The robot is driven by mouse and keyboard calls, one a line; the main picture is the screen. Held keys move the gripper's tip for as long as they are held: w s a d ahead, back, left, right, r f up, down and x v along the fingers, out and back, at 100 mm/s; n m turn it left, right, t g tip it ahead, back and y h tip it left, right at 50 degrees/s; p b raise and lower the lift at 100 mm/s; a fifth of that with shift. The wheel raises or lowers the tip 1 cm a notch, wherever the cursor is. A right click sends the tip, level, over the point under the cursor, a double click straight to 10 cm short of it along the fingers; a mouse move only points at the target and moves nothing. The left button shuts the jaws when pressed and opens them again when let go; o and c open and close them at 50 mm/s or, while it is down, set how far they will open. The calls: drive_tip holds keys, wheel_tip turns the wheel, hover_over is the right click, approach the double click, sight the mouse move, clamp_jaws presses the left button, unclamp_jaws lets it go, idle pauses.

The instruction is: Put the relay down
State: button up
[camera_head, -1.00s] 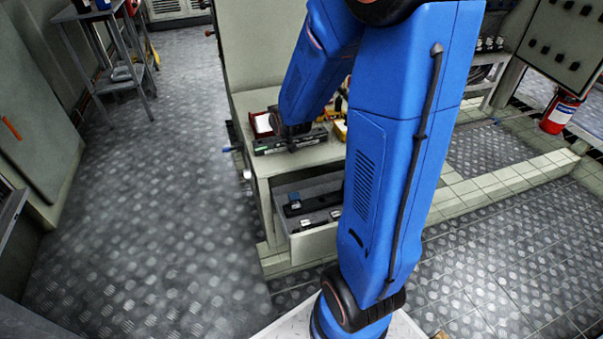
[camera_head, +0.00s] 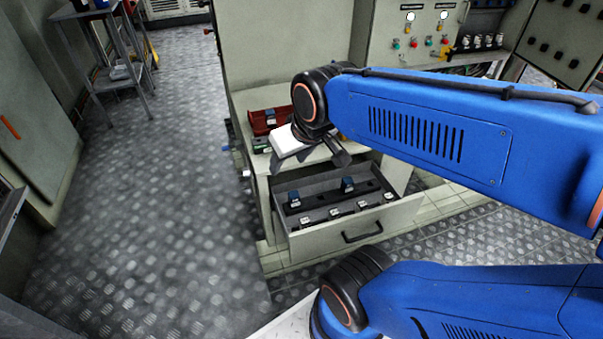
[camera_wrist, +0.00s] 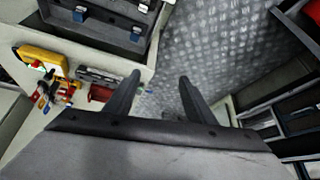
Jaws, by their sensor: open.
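My gripper (camera_wrist: 160,76) is open, with nothing between its fingers in the wrist view. In the head view my gripper (camera_head: 325,155) is above the cabinet's worktop edge, just behind the open drawer (camera_head: 345,236). Two blue-topped relays stand in the drawer's back row, one at the left (camera_head: 294,199) and one nearer the middle (camera_head: 348,185). Blue-topped parts also show in the drawer in the wrist view, at the top (camera_wrist: 80,14) and right of it (camera_wrist: 136,34). I cannot tell which relay the task means.
Several small pale-topped parts (camera_head: 335,212) line the drawer's front row. A red tray (camera_head: 262,120) sits on the worktop, partly behind my wrist. The wrist view shows a yellow device (camera_wrist: 40,60) and coloured connectors (camera_wrist: 45,92). The metal floor (camera_head: 150,220) at left is clear.

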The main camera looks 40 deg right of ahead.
drive_tip(key=shift+g, duration=0.4)
drive_tip(key=s, duration=0.5)
drive_tip(key=shift+s+a+r, duration=0.15)
drive_tip(key=shift+s+a, duration=0.15)
drive_tip(key=shift+s, duration=0.1)
